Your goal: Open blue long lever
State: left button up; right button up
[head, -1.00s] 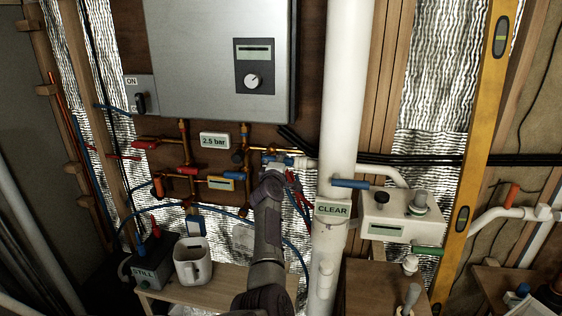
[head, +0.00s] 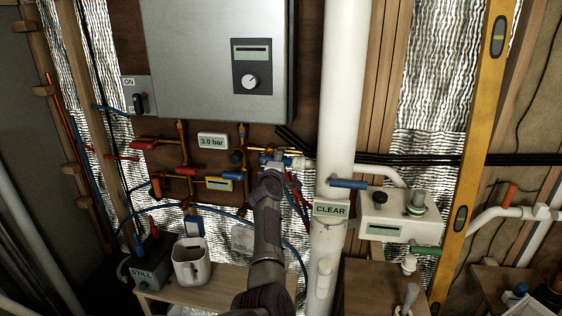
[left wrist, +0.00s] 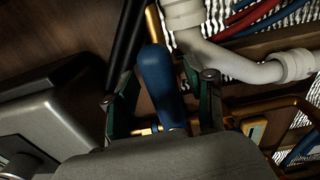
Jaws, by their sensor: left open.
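The blue lever (left wrist: 158,78) at my left gripper stands out long and rounded in the left wrist view. It lies between the two green-padded fingers of my left gripper (left wrist: 160,98), which is open with a visible gap on both sides of the lever. In the head view my left gripper (head: 273,162) is at the pipes below the grey heater, left of the white vertical pipe. It hides most of that lever there. My right gripper does not show.
The grey heater (head: 215,60) hangs above, with a display reading 3.0 bar (head: 212,141) below it. The white pipe (head: 340,120) stands close right of my gripper. Another blue lever (head: 349,183) is beyond it.

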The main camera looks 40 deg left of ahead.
pick_arm(q)
jog(key=v, duration=1.2)
jog(key=shift+d+f, duration=0.1)
dwell(0.4)
